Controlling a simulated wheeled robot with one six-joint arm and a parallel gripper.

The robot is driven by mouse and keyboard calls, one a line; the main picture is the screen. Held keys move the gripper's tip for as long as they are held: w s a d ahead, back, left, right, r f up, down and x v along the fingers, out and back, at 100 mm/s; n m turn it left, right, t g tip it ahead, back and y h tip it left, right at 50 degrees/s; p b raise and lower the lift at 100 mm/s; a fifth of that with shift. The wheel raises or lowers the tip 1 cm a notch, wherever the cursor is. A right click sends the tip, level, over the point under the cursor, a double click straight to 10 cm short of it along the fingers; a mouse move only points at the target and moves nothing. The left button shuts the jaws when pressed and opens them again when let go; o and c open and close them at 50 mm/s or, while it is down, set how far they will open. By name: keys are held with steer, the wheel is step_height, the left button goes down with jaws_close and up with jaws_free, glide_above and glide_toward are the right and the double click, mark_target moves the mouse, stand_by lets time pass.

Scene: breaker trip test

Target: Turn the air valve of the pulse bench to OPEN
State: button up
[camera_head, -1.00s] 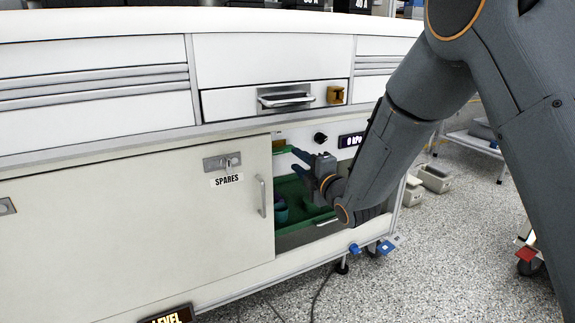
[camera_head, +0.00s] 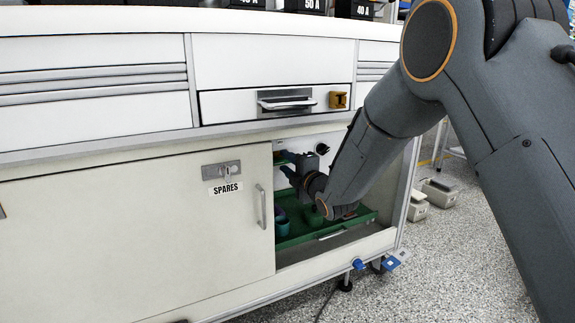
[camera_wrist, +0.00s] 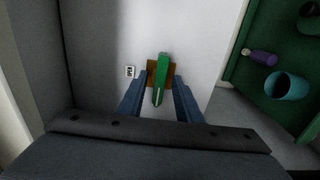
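The air valve shows in the wrist view as a green lever (camera_wrist: 160,72) on a brown block (camera_wrist: 172,75) fixed to a pale panel. The lever runs nearly along the view's vertical. My gripper (camera_wrist: 161,82) is open, with one blue finger on each side of the lever; I cannot tell whether either finger touches it. In the head view, my gripper (camera_head: 289,166) is inside the open bay of the bench, and the valve is mostly hidden by it and the cabinet door.
The SPARES door (camera_head: 130,235) covers the bay's left side. Below my gripper, a green tray (camera_head: 300,239) holds a teal cup (camera_wrist: 286,86) and a purple item (camera_wrist: 262,57). A black knob (camera_head: 322,149) is on the panel. A drawer (camera_head: 230,105) is above.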

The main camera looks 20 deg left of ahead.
jaws_close()
steer(key=shift+m+p, duration=0.3)
steer(key=shift+s+r+m+p, duration=0.1)
steer(key=shift+m+p, duration=0.75)
steer(key=shift+m, duration=0.05)
steer(key=m+p, duration=0.3)
steer(key=m, duration=0.1)
steer(key=shift+m, duration=0.3)
steer(key=m+p, duration=0.4)
steer(key=m, duration=0.1)
steer(key=m+p, duration=0.3)
steer(key=m, duration=0.3)
steer(key=shift+f, duration=0.2)
